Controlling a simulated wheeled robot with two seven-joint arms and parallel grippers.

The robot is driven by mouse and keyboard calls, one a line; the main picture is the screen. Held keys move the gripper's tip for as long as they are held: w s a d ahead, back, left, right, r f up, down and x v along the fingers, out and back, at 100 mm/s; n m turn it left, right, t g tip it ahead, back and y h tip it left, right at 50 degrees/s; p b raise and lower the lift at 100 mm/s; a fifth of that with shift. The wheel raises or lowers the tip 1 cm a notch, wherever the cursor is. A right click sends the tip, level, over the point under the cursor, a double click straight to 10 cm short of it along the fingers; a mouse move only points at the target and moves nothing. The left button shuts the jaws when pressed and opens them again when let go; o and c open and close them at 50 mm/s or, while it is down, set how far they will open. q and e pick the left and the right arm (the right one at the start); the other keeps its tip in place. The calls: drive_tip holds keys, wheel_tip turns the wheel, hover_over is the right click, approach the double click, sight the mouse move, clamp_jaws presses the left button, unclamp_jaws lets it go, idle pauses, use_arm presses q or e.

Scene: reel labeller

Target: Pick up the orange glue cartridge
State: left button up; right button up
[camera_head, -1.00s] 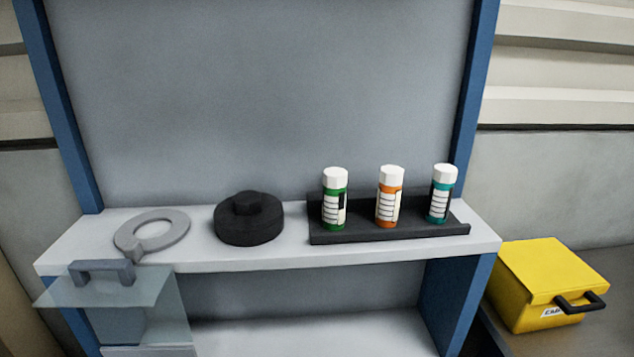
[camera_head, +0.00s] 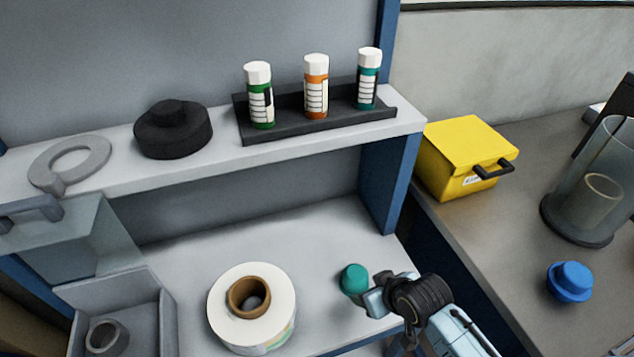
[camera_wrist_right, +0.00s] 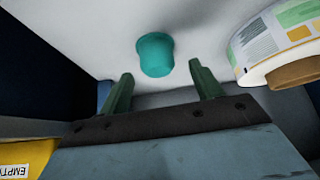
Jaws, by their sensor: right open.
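The orange glue cartridge (camera_head: 316,88) has a white cap and a striped label. It stands upright in the black tray (camera_head: 330,126) on the upper shelf, between the green cartridge (camera_head: 260,97) and the teal cartridge (camera_head: 368,80). My right gripper (camera_head: 372,297) is low over the lower surface, well below the cartridges. In the right wrist view its fingers (camera_wrist_right: 161,92) are spread apart, with nothing between them. A teal cap-like piece (camera_wrist_right: 155,54) lies just beyond the fingertips and also shows in the head view (camera_head: 354,279). My left gripper is not seen.
A label roll (camera_head: 226,297) stands on the lower surface. A black round piece (camera_head: 173,132) and a grey ring (camera_head: 92,152) lie on the upper shelf. A yellow box (camera_head: 446,180), a blue knob (camera_head: 570,284) and a clear cylinder (camera_head: 612,150) are at right. A grey open bin (camera_head: 150,290) is at lower left.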

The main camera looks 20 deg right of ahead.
sight(324, 67)
drive_tip(key=w+r+n+t+y, duration=0.1)
drive_tip(key=w+r+t+y, duration=0.15)
drive_tip(key=w+r, duration=0.7)
drive_tip(key=w+a+r+n+t+y, duration=0.15)
drive_tip(key=r+t, duration=0.25)
drive_tip(key=r, duration=1.3)
drive_tip(key=w+d+r+t+y, duration=0.15)
drive_tip(key=w+r+t, duration=0.4)
drive_tip(key=r, duration=0.85)
drive_tip(key=w+a, duration=0.1)
drive_tip(key=w, duration=0.1)
drive_tip(key=w+a+g, duration=0.1)
drive_tip(key=w, duration=0.1)
drive_tip(key=w+a+g, duration=0.1)
drive_tip(key=w, duration=0.1)
drive_tip(key=shift+w+a+f+y+p, duration=0.15)
drive_tip(key=shift+w+a+y+p, duration=0.1)
drive_tip(key=shift+w+y+p, duration=0.15)
drive_tip(key=shift+x, duration=2.95)
drive_tip(key=shift+d+f, duration=0.1)
drive_tip(key=shift+f, duration=0.1)
drive_tip(key=shift+n, duration=0.25)
drive_tip(key=c, duration=1.2)
drive_tip(key=shift+r, duration=0.1)
